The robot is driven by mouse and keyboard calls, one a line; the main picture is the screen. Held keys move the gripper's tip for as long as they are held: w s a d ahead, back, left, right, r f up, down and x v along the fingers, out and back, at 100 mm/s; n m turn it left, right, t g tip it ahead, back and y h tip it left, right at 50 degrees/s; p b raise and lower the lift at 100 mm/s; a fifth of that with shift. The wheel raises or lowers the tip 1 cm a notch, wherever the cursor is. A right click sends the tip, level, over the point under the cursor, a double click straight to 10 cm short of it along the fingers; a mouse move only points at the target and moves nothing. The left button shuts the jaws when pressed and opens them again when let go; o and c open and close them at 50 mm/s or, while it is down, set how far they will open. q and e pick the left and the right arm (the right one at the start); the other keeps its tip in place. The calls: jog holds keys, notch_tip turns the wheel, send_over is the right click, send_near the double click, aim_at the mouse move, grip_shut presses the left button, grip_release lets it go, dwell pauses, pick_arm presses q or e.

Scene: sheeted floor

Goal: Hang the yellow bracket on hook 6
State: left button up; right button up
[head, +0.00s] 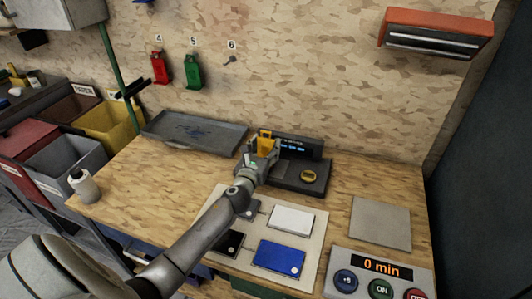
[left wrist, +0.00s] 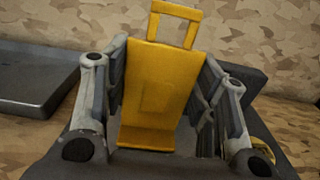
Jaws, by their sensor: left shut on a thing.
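The yellow bracket (head: 265,143) is upright in my left gripper (head: 263,150), above the dark device on the workbench. In the left wrist view the bracket (left wrist: 158,90) fills the space between the two fingers of the gripper (left wrist: 160,105), with its square loop at the top. The gripper is shut on its sides. Hook 6 (head: 230,60) is a small dark peg on the wooden wall under the label 6, up and left of the gripper. It is empty. My right gripper is not in view.
A red bracket (head: 159,68) and a green bracket (head: 192,72) hang under labels 4 and 5. A grey tray (head: 215,138) lies against the wall. The dark device (head: 312,190) has a round yellow piece on it. An orange-topped fixture (head: 440,30) juts from the wall at the upper right.

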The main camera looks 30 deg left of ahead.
pick_arm(q)
notch_tip(320, 180, up, 5)
jog(key=p, duration=0.4)
jog(key=shift+f, duration=0.1)
dwell(0.4)
jog(key=s+d+f+m+h, duration=0.2)
jog(key=s+d+h, duration=0.1)
jog(key=s+d, duration=1.15)
jog(key=s+d+r, duration=0.2)
jog(key=s+r, duration=0.1)
jog(key=s, duration=0.3)
jog(key=s+d+r+h, duration=0.1)
jog(key=s+d+r, duration=0.2)
jog(key=s, duration=0.3)
jog(key=shift+s+r+m+t, duration=0.3)
jog(key=shift+r+m, duration=0.1)
jog(key=shift+r, duration=0.1)
